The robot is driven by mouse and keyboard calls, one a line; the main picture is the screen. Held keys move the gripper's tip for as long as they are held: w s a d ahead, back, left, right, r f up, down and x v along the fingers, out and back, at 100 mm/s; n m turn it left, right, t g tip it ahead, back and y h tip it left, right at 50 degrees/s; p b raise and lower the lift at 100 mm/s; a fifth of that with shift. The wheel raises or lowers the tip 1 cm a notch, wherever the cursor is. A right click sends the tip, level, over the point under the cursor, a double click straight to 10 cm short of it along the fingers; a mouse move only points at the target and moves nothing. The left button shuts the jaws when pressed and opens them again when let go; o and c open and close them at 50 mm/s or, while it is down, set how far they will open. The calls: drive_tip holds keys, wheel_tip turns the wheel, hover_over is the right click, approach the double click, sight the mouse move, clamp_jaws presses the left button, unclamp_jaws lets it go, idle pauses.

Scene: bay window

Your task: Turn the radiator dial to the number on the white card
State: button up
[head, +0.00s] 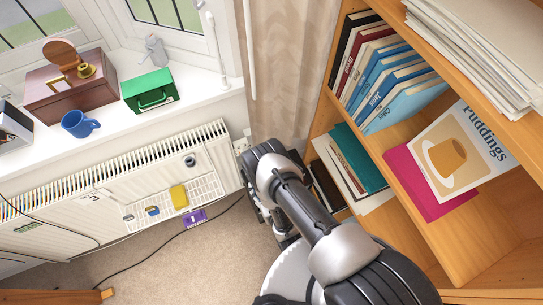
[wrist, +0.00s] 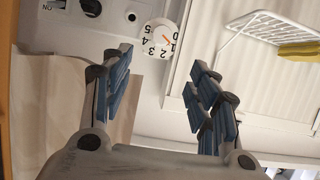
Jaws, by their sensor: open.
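The radiator dial (wrist: 160,38) is a white disc in the wrist view, with dark numbers 0 to 5 and an orange pointer that seems to lie near the 1. It appears upside down. I cannot make it out in the head view, where my arm covers that area. My gripper (wrist: 162,62) is open and empty, its blue-padded fingers apart, with the dial between and beyond the tips. The white card (head: 94,196) on the radiator (head: 60,222) reads 3 in the head view.
A wire rack (head: 165,202) on the radiator holds a yellow cloth (head: 179,196). A purple packet (head: 194,218) is near its foot. A wooden bookcase (head: 462,240) stands close on the right. A dark cable (head: 150,234) runs along the floor, with bare carpet in front.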

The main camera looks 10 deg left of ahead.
drive_tip(key=b+x, duration=1.1)
drive_tip(key=x, duration=0.6)
drive_tip(key=shift+a, duration=0.35)
drive_tip(key=shift+f, duration=0.15)
drive_tip(key=shift+c, duration=0.5)
drive_tip(key=c, duration=1)
